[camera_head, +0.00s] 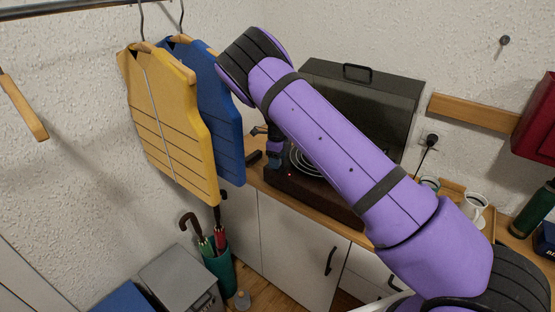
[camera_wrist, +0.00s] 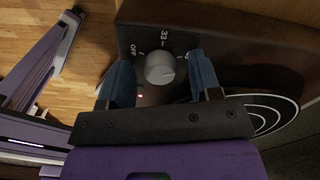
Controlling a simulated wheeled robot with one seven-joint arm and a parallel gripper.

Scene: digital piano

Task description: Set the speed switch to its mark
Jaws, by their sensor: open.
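The speed switch (camera_wrist: 160,68) is a round grey knob on the dark plate of the record player, seen in the wrist view. OFF, 33 and a partly hidden label at the right are printed around it. I cannot tell where its pointer faces. A small red light (camera_wrist: 140,96) glows beside it. My gripper (camera_wrist: 161,62) is open, with one blue finger on each side of the knob and a visible gap to each. In the head view my gripper (camera_head: 274,151) is over the left end of the record player (camera_head: 310,192), and the knob is not distinguishable.
The record player's raised dark lid (camera_head: 398,105) stands behind, partly covered by my arm. The record (camera_wrist: 265,112) lies right of the knob in the wrist view. Yellow (camera_head: 165,120) and blue (camera_head: 225,135) vests hang at the left. Cups (camera_head: 474,205) stand on the counter at the right.

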